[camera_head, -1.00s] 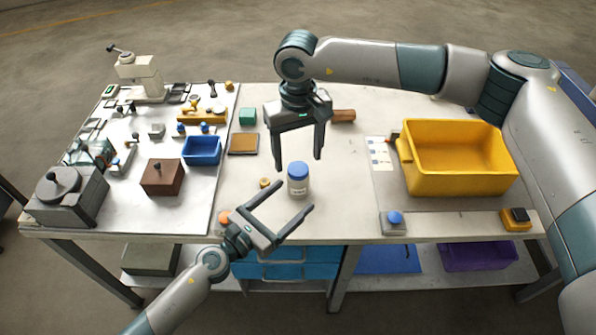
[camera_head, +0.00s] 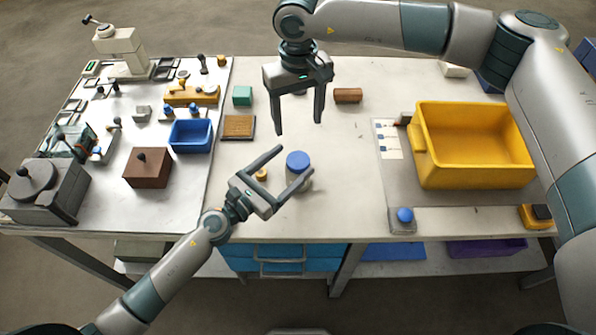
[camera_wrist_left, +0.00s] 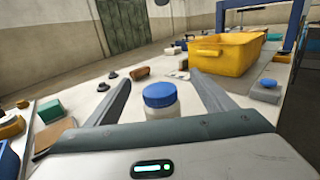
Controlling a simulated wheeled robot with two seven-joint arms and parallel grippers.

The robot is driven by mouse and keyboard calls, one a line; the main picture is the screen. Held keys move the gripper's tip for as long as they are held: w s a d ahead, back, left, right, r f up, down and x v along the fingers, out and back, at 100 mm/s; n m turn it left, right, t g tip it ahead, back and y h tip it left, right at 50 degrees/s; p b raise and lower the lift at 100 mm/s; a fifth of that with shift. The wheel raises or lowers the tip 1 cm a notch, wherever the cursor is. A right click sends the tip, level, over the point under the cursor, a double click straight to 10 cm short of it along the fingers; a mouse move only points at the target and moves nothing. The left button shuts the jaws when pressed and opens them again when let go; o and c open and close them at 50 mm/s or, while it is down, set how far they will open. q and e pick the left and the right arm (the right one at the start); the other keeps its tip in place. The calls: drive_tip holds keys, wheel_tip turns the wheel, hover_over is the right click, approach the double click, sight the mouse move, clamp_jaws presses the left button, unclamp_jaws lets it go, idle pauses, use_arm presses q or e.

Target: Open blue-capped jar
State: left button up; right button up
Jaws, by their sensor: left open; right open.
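The jar (camera_head: 300,172) stands upright on the white table, with a blue cap (camera_head: 298,159) on top. In the left wrist view the blue cap (camera_wrist_left: 160,94) and white body (camera_wrist_left: 164,111) show ahead, between the two fingers. My left gripper (camera_head: 291,169) is open; its fingers reach along both sides of the jar, and I cannot tell if either touches it. The near finger hides part of the jar's body. My right gripper (camera_head: 299,127) is open and empty, fingers pointing down, above and behind the jar.
A yellow bin (camera_head: 470,180) stands at right, with a blue button box (camera_head: 404,217) before it. A small blue bin (camera_head: 190,135), a brown box (camera_head: 147,168) and grey machines are at left. A green cube (camera_head: 242,96) and brown block (camera_head: 348,95) lie behind.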

sight(289, 177)
use_arm(q)
drive_tip(key=f+b, duration=0.3)
drive_tip(key=w+f+b, duration=0.1)
drive_tip(key=f, duration=0.1)
drive_tip(key=shift+f+b, duration=0.2)
drive_tip(key=shift+b, duration=0.2)
drive_tip(key=shift+s+f+b, duration=0.1)
drive_tip(key=shift+f+b, duration=0.6)
drive_tip(key=shift+b, duration=0.05)
use_arm(e)
drive_tip(key=f, duration=0.6)
drive_tip(key=shift+w+f, duration=0.35)
drive_tip(key=shift+f, duration=0.05)
use_arm(q)
drive_tip(key=shift+x, duration=3.75)
drive_tip(key=shift+c, duration=0.2)
